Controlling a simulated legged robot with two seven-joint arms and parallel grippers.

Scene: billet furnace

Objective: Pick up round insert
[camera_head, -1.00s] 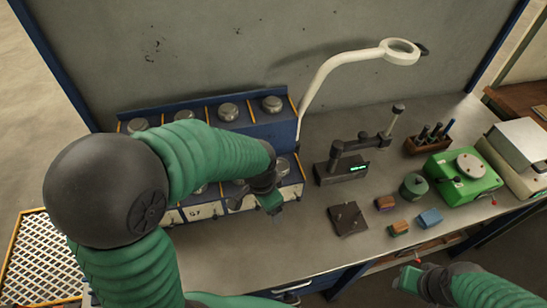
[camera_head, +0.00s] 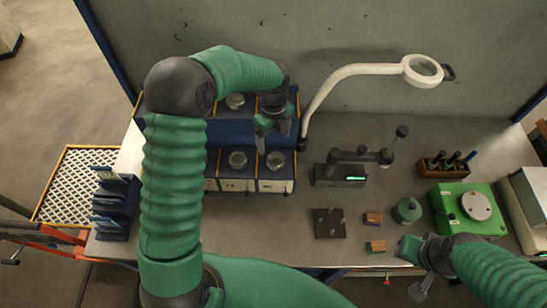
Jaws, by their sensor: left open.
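Round silver inserts sit in a blue two-tier rack (camera_head: 223,132) at the back of the bench. One insert (camera_head: 235,101) shows in the upper row, and two, a left one (camera_head: 237,160) and a right one (camera_head: 275,161), show in the front row. My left gripper (camera_head: 272,138) is open and empty, pointing down over the rack's right end, just behind the front right insert in the picture. My arm hides the left part of the rack. My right gripper (camera_head: 412,262) is at the bench's front edge; its jaw opening is unclear.
A white magnifier lamp (camera_head: 355,72) arches right of the rack. A dark gauge stand (camera_head: 340,175), a dark plate (camera_head: 329,223), small blocks (camera_head: 374,218), a green pot (camera_head: 407,210) and a green machine (camera_head: 450,205) stand to the right. Blue holders (camera_head: 116,205) stand at left.

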